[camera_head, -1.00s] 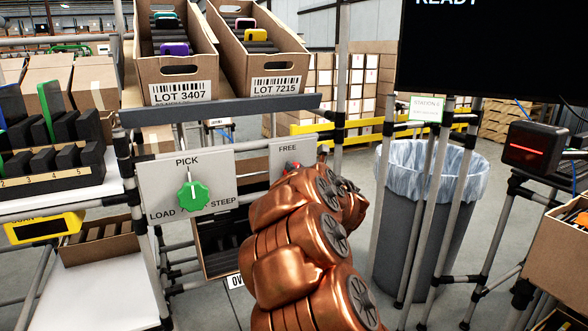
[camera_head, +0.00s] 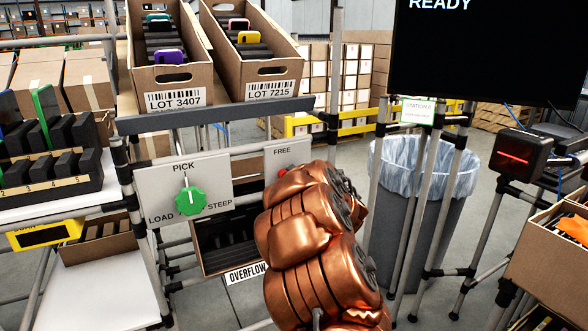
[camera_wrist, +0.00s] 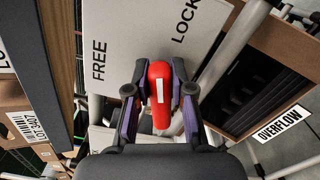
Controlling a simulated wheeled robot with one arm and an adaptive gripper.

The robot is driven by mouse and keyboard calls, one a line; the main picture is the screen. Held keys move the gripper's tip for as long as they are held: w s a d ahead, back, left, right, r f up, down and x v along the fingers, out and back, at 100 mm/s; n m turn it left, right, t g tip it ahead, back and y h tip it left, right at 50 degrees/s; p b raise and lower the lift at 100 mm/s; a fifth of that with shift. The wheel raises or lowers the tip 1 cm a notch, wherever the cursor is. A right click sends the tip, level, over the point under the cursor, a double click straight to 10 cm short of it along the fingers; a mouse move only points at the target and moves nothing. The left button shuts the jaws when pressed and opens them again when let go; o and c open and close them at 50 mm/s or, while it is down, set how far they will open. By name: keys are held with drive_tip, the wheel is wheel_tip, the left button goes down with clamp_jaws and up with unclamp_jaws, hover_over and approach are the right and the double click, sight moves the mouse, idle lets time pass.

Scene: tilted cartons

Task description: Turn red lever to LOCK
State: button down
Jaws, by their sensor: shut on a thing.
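The red lever (camera_wrist: 161,118), with a white stripe on it, is between the two fingers of my gripper (camera_wrist: 160,88) in the wrist view. The gripper is shut on it. The lever sits on a pale panel (camera_wrist: 125,45). In this turned view FREE is to the lever's left and LOCK is at the upper right. The lever's pivot cannot be made out. In the head view a small bit of red (camera_head: 283,172) shows below FREE. My copper-coloured arm hides the rest of the lever, the fingers and the LOCK word.
A green knob (camera_head: 190,201) with PICK, LOAD and STEEP labels is on the panel to the left. Two tilted cartons, LOT 3407 (camera_head: 175,98) and LOT 7215 (camera_head: 270,90), stand above. An OVERFLOW carton (camera_head: 225,262) is below. A lined bin (camera_head: 415,220) stands to the right.

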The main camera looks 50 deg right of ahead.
drive_tip(key=shift+d+f+m+p, duration=0.1)
drive_tip(key=shift+f+m+p, duration=0.15)
drive_tip(key=shift+m+p, duration=0.55)
drive_tip(key=shift+f+m+p, duration=0.2)
drive_tip(key=shift+m+p, duration=0.05)
drive_tip(key=shift+m, duration=0.95)
drive_tip(key=c, duration=1)
unclamp_jaws()
drive_tip(key=shift+s, duration=0.1)
drive_tip(key=v, duration=1.2)
